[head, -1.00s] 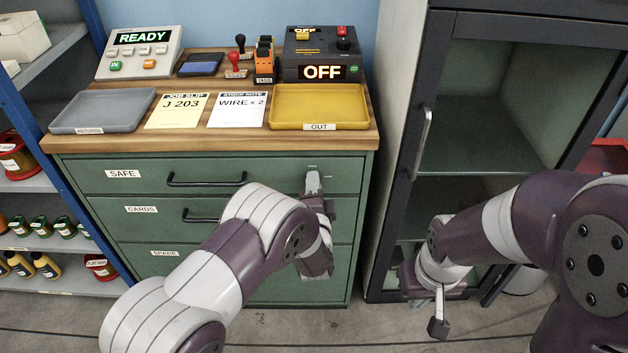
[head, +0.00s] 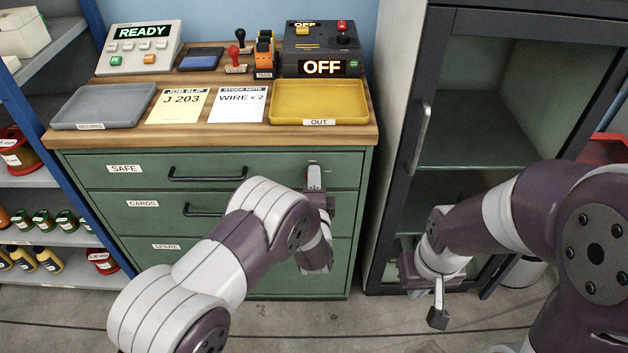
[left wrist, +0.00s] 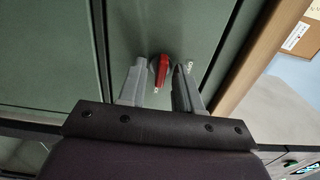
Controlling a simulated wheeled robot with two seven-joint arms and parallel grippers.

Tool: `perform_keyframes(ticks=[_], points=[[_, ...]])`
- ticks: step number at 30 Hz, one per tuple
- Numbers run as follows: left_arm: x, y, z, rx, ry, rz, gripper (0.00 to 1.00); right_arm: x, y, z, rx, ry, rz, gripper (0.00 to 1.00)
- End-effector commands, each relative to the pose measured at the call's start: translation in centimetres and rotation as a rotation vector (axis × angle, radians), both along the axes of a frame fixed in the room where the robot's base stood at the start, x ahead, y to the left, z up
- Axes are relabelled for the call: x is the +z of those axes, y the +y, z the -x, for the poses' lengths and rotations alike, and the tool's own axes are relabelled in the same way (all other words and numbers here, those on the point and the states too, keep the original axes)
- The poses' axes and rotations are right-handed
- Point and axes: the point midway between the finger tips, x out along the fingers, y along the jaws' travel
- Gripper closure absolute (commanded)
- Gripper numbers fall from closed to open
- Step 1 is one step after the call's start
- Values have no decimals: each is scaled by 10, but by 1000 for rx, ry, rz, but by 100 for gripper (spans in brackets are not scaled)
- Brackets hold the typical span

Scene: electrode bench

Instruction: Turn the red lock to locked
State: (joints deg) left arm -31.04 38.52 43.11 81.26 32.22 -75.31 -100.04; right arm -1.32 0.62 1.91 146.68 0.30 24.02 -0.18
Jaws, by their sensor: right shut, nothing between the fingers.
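The red lock (left wrist: 161,70) is a small red lever on the green drawer front, seen in the left wrist view. It points nearly along the fingers there. My left gripper (left wrist: 158,86) is open, with one finger on each side of the lever. The right-hand finger looks nearer to it; I cannot tell whether they touch. In the head view my left gripper (head: 315,178) is at the right end of the SAFE drawer (head: 230,160) and hides the lock. My right gripper (head: 438,316) is shut and empty, low before the dark cabinet.
Drawer handles (head: 207,177) lie left of my left gripper. The worktop above holds a grey tray (head: 62,110), a yellow tray (head: 275,112) and a box reading OFF (head: 300,45). The dark cabinet (head: 388,170) stands close on the right.

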Motion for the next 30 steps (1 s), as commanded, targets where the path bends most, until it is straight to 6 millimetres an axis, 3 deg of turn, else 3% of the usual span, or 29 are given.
perform_keyframes(ticks=[8,11,21,25,30], points=[[0,0,0,0,-1,1,64,0,0,0,0,0,0,100],[1,-1,10,-1,1,0,64,2,0,0,0,0,0,100],[1,-1,97,-4,1,-1,64,12,0,0,0,0,0,100],[1,-1,118,-3,1,0,64,13,0,0,0,0,0,100],[0,0,127,0,0,0,64,14,0,0,0,0,0,100]])
